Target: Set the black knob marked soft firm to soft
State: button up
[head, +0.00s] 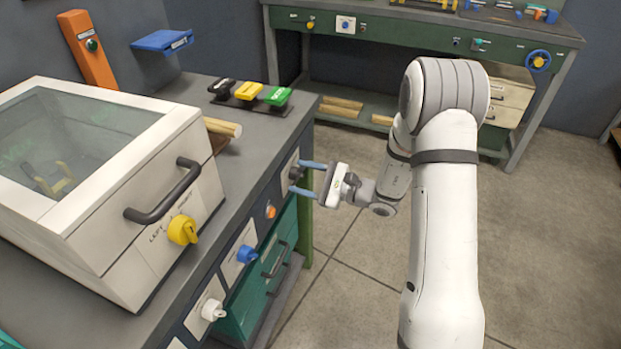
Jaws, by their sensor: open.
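A black knob (296,173) sits on a white plate (287,167) on the front face of the near bench, at its far right end. My gripper (298,177) has two blue fingers that point left toward this knob. The fingers are open, one above and one below the knob, with their tips close to the plate. I cannot tell whether they touch the knob. The knob's marking and its pointing direction are too small to read.
A blue knob (247,254), a white knob (213,310) and an orange button (271,212) share the bench front. A white box with a window (187,127) and yellow knob (183,230) stands on the bench. Another green bench (420,32) stands behind. Floor at right is clear.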

jog(key=shift+d, duration=0.15)
jog(key=v, duration=0.7)
jog(key=shift+d, duration=0.25)
jog(key=shift+s+r, duration=0.1)
jog(key=s+a+r+n+g+h+p, duration=0.2)
jog(key=s+r+n+g+h+p, duration=0.55)
jog(key=s+r, duration=0.65)
jog(key=s+d+r+n+t+h+p, duration=0.4)
jog(key=s+d+r+n+h+p, duration=0.2)
jog(key=d+r, duration=0.5)
jog(key=s+d+n+h, duration=0.1)
jog(key=s+n+h, duration=0.1)
jog(key=h, duration=0.1)
jog(key=shift+s+d, duration=0.15)
jog(key=shift+s, duration=0.25)
